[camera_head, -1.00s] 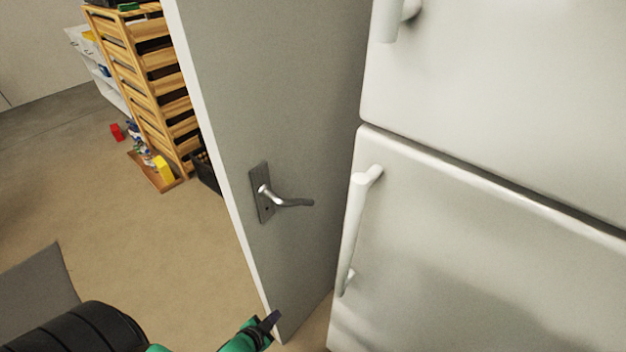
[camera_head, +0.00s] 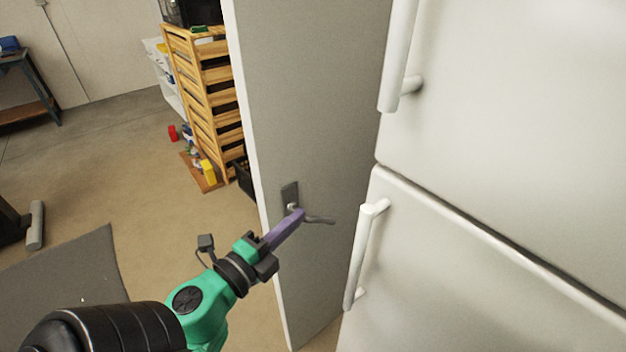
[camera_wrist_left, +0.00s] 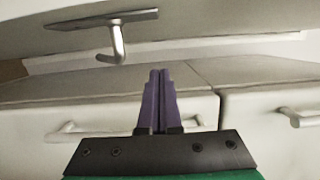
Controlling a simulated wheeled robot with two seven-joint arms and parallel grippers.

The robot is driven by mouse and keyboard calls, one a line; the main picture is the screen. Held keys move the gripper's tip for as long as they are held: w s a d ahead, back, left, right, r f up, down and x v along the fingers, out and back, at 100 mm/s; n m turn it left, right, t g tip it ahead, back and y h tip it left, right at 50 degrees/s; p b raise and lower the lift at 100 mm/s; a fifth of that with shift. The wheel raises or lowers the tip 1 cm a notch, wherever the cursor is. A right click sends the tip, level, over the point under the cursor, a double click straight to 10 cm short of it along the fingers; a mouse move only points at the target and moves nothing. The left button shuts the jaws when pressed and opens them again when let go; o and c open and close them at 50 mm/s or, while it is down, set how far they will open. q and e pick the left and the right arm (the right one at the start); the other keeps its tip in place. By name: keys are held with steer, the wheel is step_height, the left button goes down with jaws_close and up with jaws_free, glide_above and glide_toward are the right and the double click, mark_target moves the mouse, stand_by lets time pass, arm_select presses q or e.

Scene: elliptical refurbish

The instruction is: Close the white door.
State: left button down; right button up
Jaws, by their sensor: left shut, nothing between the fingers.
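The white door (camera_head: 305,110) stands open, its free edge toward me and its face close beside the white fridge. Its metal lever handle (camera_head: 319,220) is on a dark plate, partly hidden by my gripper in the head view. The handle also shows at the top of the left wrist view (camera_wrist_left: 118,48). My left gripper (camera_head: 298,214) is shut and empty, its purple fingers in front of the handle plate in the head view. In the left wrist view its fingertips (camera_wrist_left: 159,72) point toward the fridge, below and right of the handle. I cannot tell whether it touches the door. My right gripper is not in view.
A white fridge (camera_head: 500,120) with two bar handles fills the right side. A wooden slatted rack (camera_head: 207,100) stands behind the door, with small items on the floor. A grey mat (camera_head: 70,285) lies at lower left.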

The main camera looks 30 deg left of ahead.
mark_target(312, 183)
arm_select(q)
steer(key=w+p, duration=0.1)
steer(key=w, duration=0.2)
steer(key=w+p, duration=0.2)
steer(key=w, duration=0.1)
steer(key=w+p, duration=0.1)
steer(key=w, duration=0.2)
steer(key=shift+w+d+r+p, duration=0.3)
steer(key=shift+w+r, duration=0.05)
steer(key=shift+r, duration=0.05)
steer(key=a, duration=0.1)
steer(key=a+b, duration=0.1)
steer(key=w+a+f, duration=0.1)
steer(key=shift+w+a, duration=0.1)
steer(key=shift+a, duration=0.05)
steer(key=shift+a+r, duration=0.1)
steer(key=shift+a, duration=0.2)
steer(key=shift+d, duration=0.1)
